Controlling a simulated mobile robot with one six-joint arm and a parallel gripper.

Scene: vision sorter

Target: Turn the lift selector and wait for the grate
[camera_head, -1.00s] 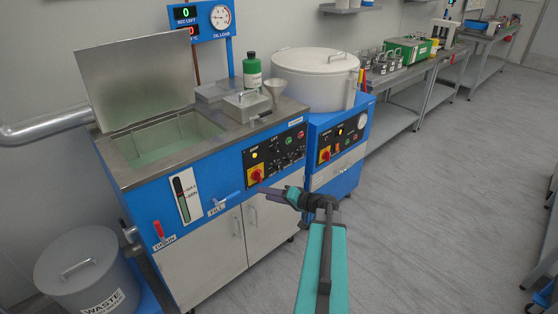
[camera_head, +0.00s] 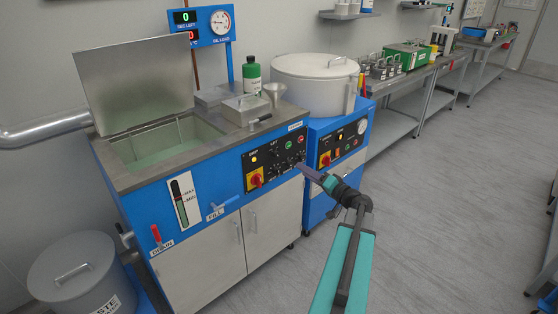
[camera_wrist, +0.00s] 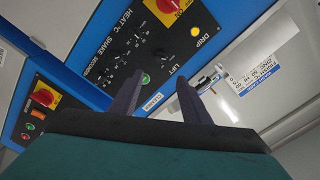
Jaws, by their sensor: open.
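The control panel (camera_head: 272,160) is on the front of the blue washing machine, with a LIFT label (camera_wrist: 177,80) and small dark knobs. My gripper (camera_head: 299,166) is in front of the panel's right end, open and empty. In the wrist view its two dark fingers (camera_wrist: 160,76) are spread before the panel, with a green button (camera_wrist: 145,78) showing between them. The tank (camera_head: 140,165) is open, with pale green liquid inside; I cannot make out the grate clearly.
A red rotary switch on yellow (camera_head: 255,178) is at the panel's left. A blue FILL lever (camera_head: 225,205) and red DRAIN lever (camera_head: 156,235) jut from the front. A second blue machine with a white round vessel (camera_head: 312,75) adjoins. Floor to the right is clear.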

